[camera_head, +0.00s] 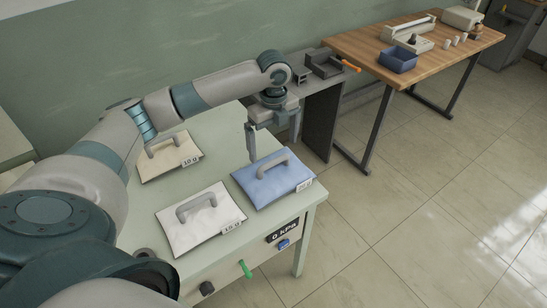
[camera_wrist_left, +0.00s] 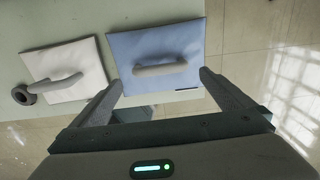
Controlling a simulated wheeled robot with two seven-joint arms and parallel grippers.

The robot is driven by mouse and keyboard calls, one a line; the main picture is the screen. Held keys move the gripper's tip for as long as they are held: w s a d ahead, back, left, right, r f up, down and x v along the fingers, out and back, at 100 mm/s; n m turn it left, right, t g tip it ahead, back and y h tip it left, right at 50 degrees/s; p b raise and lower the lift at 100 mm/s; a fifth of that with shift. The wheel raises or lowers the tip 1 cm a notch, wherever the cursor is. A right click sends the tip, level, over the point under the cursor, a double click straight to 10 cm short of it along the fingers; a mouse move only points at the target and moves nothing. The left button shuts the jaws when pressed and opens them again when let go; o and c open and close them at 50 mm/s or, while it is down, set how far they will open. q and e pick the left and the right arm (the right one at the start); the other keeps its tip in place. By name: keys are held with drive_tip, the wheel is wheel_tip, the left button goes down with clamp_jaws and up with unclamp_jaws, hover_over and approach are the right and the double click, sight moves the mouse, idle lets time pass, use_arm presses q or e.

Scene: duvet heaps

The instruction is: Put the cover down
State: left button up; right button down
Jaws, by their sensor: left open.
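A blue cover (camera_head: 268,187) with a grey loop handle (camera_head: 272,164) lies flat on the pale green table near its right edge. It also shows in the left wrist view (camera_wrist_left: 186,44). A white cover (camera_head: 190,233) with a similar handle lies to its left and nearer to me. A cream cover (camera_head: 158,165) lies farther back on the left. My left gripper (camera_head: 273,147) is open and empty, just behind the blue cover. In the left wrist view its fingers (camera_wrist_left: 162,82) spread either side of the blue cover's handle, which appears apart from them. My right gripper is out of view.
The table front has a display (camera_head: 283,231) reading 0 kPa, a blue switch (camera_head: 284,244), a green knob (camera_head: 245,268) and a black knob (camera_head: 207,288). A wooden table (camera_head: 440,60) with a blue bin (camera_head: 398,59) stands at back right. A green wall (camera_head: 120,50) is behind.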

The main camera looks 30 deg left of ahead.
use_arm(q)
drive_tip(key=shift+r+b, duration=0.4)
drive_tip(key=shift+r, duration=1.6)
drive_tip(key=shift+f, duration=0.1)
